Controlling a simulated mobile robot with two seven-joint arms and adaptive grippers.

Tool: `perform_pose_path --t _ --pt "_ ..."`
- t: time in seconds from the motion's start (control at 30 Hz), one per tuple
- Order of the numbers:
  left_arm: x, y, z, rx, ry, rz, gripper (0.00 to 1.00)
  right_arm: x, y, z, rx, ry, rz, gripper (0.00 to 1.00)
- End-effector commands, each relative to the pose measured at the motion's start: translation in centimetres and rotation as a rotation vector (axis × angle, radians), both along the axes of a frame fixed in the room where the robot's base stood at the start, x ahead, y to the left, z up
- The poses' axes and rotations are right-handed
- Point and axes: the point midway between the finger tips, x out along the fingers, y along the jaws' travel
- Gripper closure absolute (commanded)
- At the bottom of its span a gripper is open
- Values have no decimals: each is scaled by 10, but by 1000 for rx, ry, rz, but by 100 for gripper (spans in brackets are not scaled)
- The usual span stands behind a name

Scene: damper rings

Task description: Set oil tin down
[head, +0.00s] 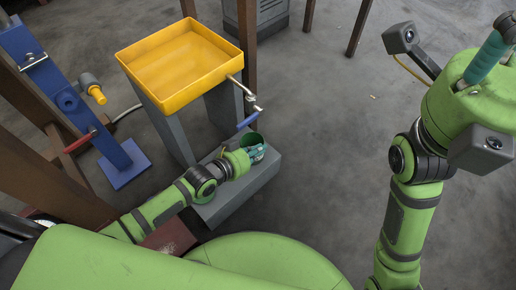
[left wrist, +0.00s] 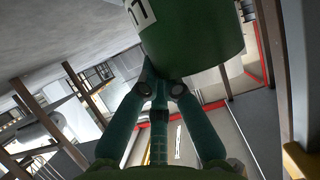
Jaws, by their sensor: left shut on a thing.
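The oil tin is a dark green round tin (head: 249,139), open at the top, over the far right end of a low grey block (head: 262,170). In the left wrist view the tin (left wrist: 200,35) fills the top, with a white label with dark figures. My left gripper (head: 256,154) is shut on the tin's side, its teal fingers (left wrist: 160,82) against the wall. The tin's base is hidden in the head view, so I cannot tell whether it touches the block. My right gripper (head: 492,52) shows partly at the right edge, raised; its fingertips are unclear.
A yellow tray (head: 150,53) on grey legs stands just behind the block, with a blue-handled tap (head: 248,120) jutting close to the tin. A blue post (head: 88,115) stands at the left. The floor to the right of the block is clear.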

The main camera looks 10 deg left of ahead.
Motion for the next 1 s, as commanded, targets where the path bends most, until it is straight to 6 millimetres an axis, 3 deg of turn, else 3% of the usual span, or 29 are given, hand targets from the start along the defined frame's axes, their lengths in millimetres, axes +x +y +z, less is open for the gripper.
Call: perform_pose_path --t 0.03,0.1,0.13,0.57,1.0 --pt "0 0 -1 -1 -1 0 100 0 0 -1 0 0 0 60" --pt "0 0 0 -1 -1 0 74 0 0 -1 0 0 0 60" --pt "0 0 0 -1 -1 0 66 0 0 -1 0 0 0 60" --pt "-5 3 1 0 1 0 66 0 0 -1 -5 -1 -2 60" --pt "-71 44 35 2 2 -1 66 0 0 -1 -3 0 -1 60"
